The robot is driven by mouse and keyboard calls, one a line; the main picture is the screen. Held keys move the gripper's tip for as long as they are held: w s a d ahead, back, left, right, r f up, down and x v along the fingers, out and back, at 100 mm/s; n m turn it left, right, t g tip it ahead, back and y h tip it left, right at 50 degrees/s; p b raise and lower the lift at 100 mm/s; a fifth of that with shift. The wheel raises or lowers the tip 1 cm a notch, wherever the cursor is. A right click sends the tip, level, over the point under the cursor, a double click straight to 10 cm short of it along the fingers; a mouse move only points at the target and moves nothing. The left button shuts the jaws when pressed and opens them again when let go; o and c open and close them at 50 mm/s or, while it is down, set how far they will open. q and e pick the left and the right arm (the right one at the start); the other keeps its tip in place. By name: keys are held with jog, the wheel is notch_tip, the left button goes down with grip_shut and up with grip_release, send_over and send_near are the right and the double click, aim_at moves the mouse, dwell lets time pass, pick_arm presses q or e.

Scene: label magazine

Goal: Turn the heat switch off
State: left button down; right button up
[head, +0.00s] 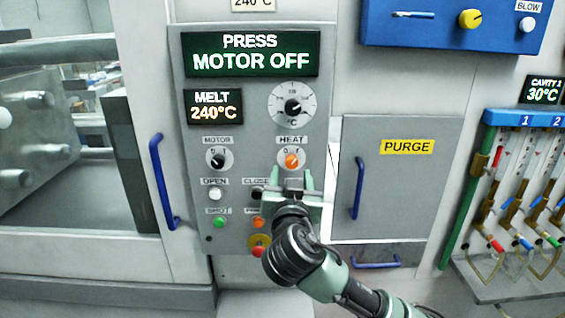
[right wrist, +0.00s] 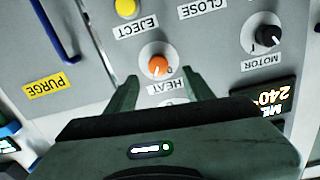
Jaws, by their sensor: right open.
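The heat switch (head: 291,159) is a round orange knob on a white dial under the HEAT label (head: 291,140), on the grey control panel. In the right wrist view, turned upside down, the orange knob (right wrist: 158,67) shows between and just beyond my fingertips. Which way its pointer is set is too small to tell. My right gripper (head: 283,184) is open and empty, just below the knob in the head view. Its two fingers also show in the right wrist view (right wrist: 159,78), apart from each other. My left gripper is not in view.
The black motor knob (head: 218,160) is left of the heat knob. The temperature dial (head: 292,106) is above. Several push buttons, including the white open button (head: 215,194), sit below. A display (head: 250,53) reads PRESS MOTOR OFF. The purge door (head: 400,200) is to the right.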

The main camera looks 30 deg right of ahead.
aim_at(292, 164)
jog(key=p+x, duration=0.1)
jog(key=x, duration=0.4)
jog(key=shift+w+d+p, duration=0.1)
jog(key=shift+d+p, duration=0.15)
jog(key=shift+p, duration=0.15)
jog(key=shift+w, duration=0.3)
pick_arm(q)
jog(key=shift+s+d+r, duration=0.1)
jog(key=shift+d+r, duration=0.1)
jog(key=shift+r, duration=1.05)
pick_arm(e)
jog(key=shift+d, duration=0.25)
jog(key=shift+w+f, duration=0.1)
grip_shut()
